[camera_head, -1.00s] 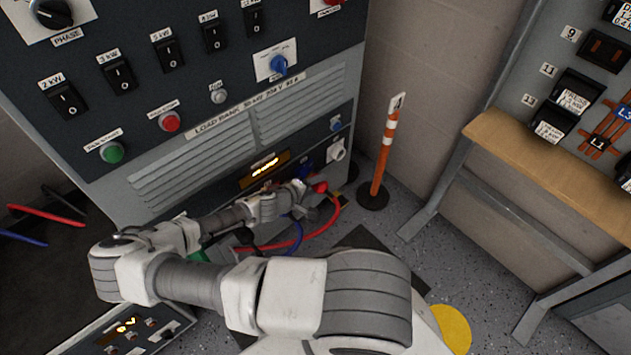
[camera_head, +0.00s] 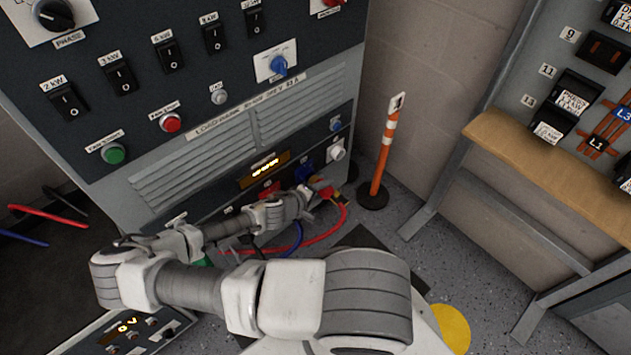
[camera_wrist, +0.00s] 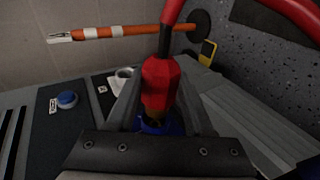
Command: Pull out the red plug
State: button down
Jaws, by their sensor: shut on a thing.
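The red plug (camera_wrist: 161,82) is between the two fingers of my gripper (camera_wrist: 160,98) in the wrist view. A red cable runs from its back end, and a brownish metal tip shows at its lower end. A blue socket (camera_wrist: 160,127) shows behind that tip; the plug seems apart from the panel. In the head view, the red plug (camera_head: 325,191) shows at the end of my gripper (camera_head: 312,193), in front of the panel's lower right. A red socket (camera_head: 269,189) is in the panel to the left, partly hidden by my arm.
The load bank cabinet (camera_head: 190,155) has a blue socket (camera_head: 304,171) and a white socket (camera_head: 337,150) low on its front. An orange-and-white post (camera_head: 383,155) stands to the right. Red and blue cables hang below my gripper. Floor is clear near the post.

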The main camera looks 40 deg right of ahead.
aim_at(336, 202)
jog(key=shift+s, duration=0.2)
jog(key=shift+s+d+p, duration=0.15)
jog(key=shift+s+p, duration=0.05)
jog(key=shift+s, duration=1.05)
jog(key=shift+s+d+p, duration=0.1)
jog(key=shift+s+p, duration=0.1)
jog(key=shift+s, duration=1.05)
